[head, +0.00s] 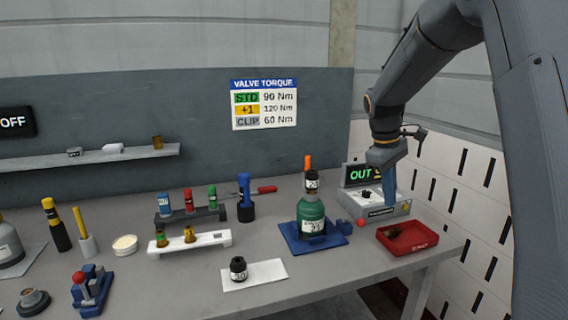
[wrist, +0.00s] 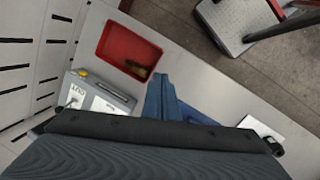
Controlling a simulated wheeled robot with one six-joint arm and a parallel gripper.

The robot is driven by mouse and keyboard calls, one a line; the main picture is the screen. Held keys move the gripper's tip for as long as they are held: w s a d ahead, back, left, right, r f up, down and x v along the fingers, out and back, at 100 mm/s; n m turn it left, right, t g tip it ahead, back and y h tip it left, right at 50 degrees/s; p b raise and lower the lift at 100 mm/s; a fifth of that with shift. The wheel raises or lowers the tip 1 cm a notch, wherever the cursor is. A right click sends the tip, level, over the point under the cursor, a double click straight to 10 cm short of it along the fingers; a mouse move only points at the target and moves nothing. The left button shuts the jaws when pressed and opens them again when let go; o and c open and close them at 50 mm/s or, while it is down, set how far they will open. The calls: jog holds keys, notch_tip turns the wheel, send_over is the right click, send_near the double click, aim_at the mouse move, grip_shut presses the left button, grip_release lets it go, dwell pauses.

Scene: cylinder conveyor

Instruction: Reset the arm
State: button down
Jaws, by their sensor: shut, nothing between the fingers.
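My arm reaches in from the right. My gripper (head: 389,200) points down with its blue fingers together and nothing between them. It hangs in front of the grey device with the "OUT" display (head: 376,211), close to the red tray (head: 424,245). In the wrist view my gripper (wrist: 161,82) shows as a narrow blue shape. The red tray (wrist: 104,42) lies up and left of it there, with a small brownish piece (wrist: 140,72) inside. The grey device (wrist: 103,97) is to the left. Whether the fingers touch anything cannot be told.
A green cylinder (head: 311,217) with an orange-tipped top stands on a blue mat (head: 291,243) left of my gripper. A rack (head: 184,216), a white holder (head: 213,239) and a white sheet (head: 262,281) with a black part are farther left.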

jog(key=s+a+f+m, duration=0.2)
jog(key=s+a+f, duration=0.1)
jog(key=s, duration=0.4)
jog(key=s+a+f+m+y, duration=0.1)
jog(key=s+a+f+m, duration=0.1)
jog(key=s, duration=0.5)
jog(key=shift+a+f+t, duration=0.4)
jog(key=shift+a+f, duration=0.2)
jog(key=shift+f, duration=0.3)
jog(key=c, duration=2.1)
grip_release()
jog(key=s+a+f+m, duration=0.1)
jog(key=s, duration=0.3)
jog(key=s+a+f+m, duration=0.1)
jog(key=s+f, duration=0.1)
jog(key=s, duration=0.2)
jog(key=s+a+f+m+y, duration=0.1)
jog(key=s, duration=0.2)
jog(key=shift+s+f+m, duration=0.35)
jog(key=shift+s+m, duration=0.05)
jog(key=shift+o, duration=0.9)
jog(key=shift+s+t, duration=0.1)
jog(key=shift+t, duration=0.2)
